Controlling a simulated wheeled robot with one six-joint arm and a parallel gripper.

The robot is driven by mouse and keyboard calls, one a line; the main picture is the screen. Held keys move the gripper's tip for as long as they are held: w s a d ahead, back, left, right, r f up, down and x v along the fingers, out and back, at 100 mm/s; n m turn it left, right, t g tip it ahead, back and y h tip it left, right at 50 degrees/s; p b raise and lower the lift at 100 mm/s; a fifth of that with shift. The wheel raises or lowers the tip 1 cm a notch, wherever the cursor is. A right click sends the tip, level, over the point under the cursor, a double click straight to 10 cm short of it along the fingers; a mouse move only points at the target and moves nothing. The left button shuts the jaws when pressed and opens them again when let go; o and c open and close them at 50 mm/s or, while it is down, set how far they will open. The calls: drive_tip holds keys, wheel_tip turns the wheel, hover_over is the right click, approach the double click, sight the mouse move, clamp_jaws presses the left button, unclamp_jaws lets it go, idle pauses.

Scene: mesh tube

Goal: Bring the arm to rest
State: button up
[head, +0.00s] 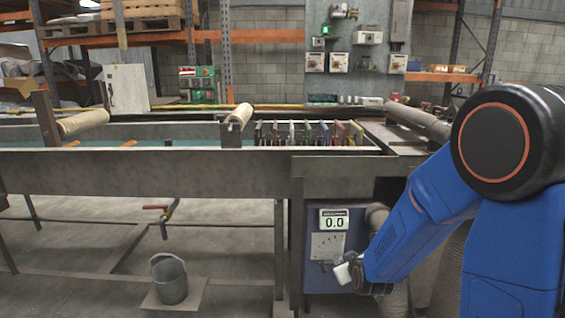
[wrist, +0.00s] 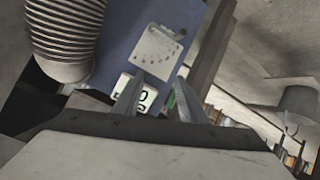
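My blue arm enters at the right of the head view and slants down to the left. My gripper (head: 344,273) is low in front of the blue control box (head: 310,272), below its display reading 0.0 (head: 334,219). In the wrist view my gripper's two fingers (wrist: 158,88) stand apart with nothing held between them. Part of the display (wrist: 146,97) shows in the gap, and the panel with small controls (wrist: 158,50) lies beyond the fingertips. The pale gripper body hides the lower part of that view.
A long metal trough (head: 150,172) on legs spans the scene, with several coloured pieces in a row at its right end. A ribbed hose (wrist: 68,38) is beside the box. A grey bucket (head: 170,280) stands on the floor at left. The floor between has room.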

drive_tip(key=s+d+r+m+g, duration=0.1)
drive_tip(key=s+d+r+g, duration=0.1)
drive_tip(key=s+r, duration=0.5)
drive_tip(key=s+d+r+m+g, duration=0.15)
drive_tip(key=s+r, duration=0.25)
drive_tip(key=s, duration=0.5)
drive_tip(key=s+d+r+m+g, duration=0.1)
drive_tip(key=s+d+r, duration=0.1)
drive_tip(key=s, duration=0.9)
drive_tip(key=s+d+r+m+g, duration=0.1)
drive_tip(key=s+d+r+g, duration=0.1)
drive_tip(key=s, duration=0.9)
drive_tip(key=shift+s+r+h, duration=0.2)
drive_tip(key=shift+r+h, duration=0.1)
drive_tip(key=shift+r, duration=0.35)
drive_tip(key=shift+d+m+g, duration=0.1)
drive_tip(key=shift+m+g, duration=0.15)
